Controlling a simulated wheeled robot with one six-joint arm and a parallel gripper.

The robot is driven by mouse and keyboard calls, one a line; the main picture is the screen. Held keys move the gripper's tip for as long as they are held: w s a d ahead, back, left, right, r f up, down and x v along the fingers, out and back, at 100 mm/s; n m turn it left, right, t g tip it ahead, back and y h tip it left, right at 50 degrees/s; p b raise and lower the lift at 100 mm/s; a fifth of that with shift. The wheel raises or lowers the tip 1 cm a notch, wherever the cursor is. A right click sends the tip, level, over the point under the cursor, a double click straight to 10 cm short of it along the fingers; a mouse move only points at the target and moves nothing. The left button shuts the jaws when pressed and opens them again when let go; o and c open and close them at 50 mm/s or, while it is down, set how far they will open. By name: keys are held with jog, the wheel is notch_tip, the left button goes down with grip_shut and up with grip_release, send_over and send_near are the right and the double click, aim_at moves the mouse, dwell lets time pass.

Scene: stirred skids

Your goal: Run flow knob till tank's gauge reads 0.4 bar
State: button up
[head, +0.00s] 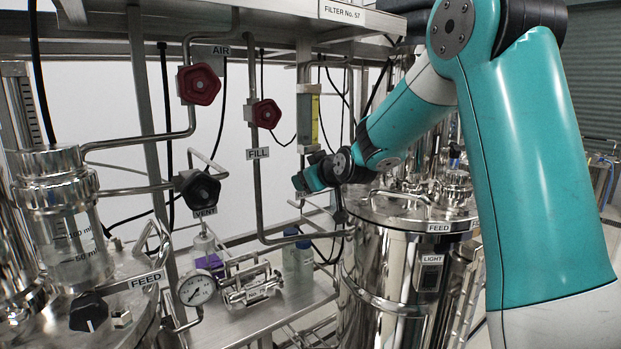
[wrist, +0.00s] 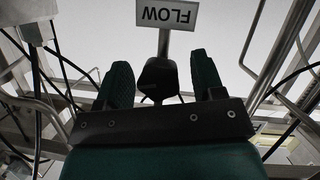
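The flow knob (wrist: 160,78) is dark and sits in the wrist view below an upside-down FLOW label (wrist: 167,14). My gripper (wrist: 162,76) has its two green fingers apart, one on each side of the knob. A narrow gap shows at the right finger; contact at the left finger is hard to tell. In the head view my gripper (head: 305,183) is at the flow tube (head: 308,118), and my arm hides most of the knob there. A round white gauge (head: 196,290) stands at lower left by the left tank (head: 70,270); its reading is too small to tell.
Red AIR (head: 199,84) and FILL (head: 265,113) knobs and a black VENT knob (head: 197,188) are on pipes to the left. A black FEED knob (head: 88,311) is at lower left. A steel tank (head: 385,270) stands below my arm. Bottles stand on the shelf.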

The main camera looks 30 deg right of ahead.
jog(key=shift+s, duration=0.15)
jog(key=b+v, duration=0.4)
jog(key=v, duration=1.3)
jog(key=shift+s+r, duration=0.1)
dwell(0.6)
jog(key=s+a+f+n+g+y, duration=0.1)
jog(key=s+a+f+g+y, duration=0.2)
jog(key=a+f, duration=0.35)
jog(key=s+a+f+n+g+y, duration=0.1)
jog(key=s+a+f+g+y, duration=0.15)
jog(key=a, duration=0.75)
jog(key=s+a+f+n+g, duration=0.1)
jog(key=s+a+f+g, duration=0.2)
jog(key=s, duration=0.4)
jog(key=s+a+f+n+g, duration=0.1)
jog(key=s+a+f+g, duration=0.2)
jog(key=s+a+g, duration=0.2)
jog(key=s, duration=0.3)
jog(key=shift+a+f+n, duration=0.25)
jog(key=shift+f+n, duration=0.05)
jog(key=shift+w, duration=0.1)
